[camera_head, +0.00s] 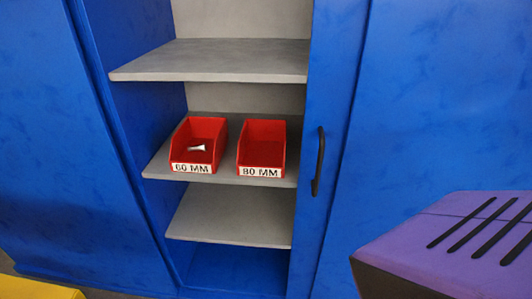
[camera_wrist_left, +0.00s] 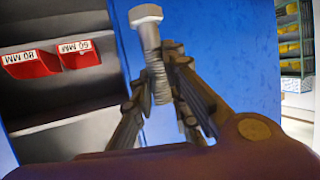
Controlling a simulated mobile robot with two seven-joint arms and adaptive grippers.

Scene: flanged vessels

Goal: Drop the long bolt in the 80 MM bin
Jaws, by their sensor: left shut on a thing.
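The long silver bolt (camera_wrist_left: 153,45) is in the left wrist view, its hex head beyond the fingertips and its threaded shank between the fingers. My left gripper (camera_wrist_left: 160,80) is shut on it; the fingers hide part of the shank. The red 80 MM bin (camera_head: 261,156) is at the right on the cabinet's middle shelf and looks empty in the head view. It also shows, upside down, in the left wrist view (camera_wrist_left: 30,68), to the left of the gripper and apart from the bolt. Neither gripper shows in the head view.
The red 60 MM bin (camera_head: 193,153) stands left of the 80 MM bin, with a small metal bolt (camera_head: 197,148) inside. The upper shelf (camera_head: 215,62) overhangs behind and above them. A blue door with a black handle (camera_head: 318,162) is at the right. The lower shelf (camera_head: 230,217) is bare.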

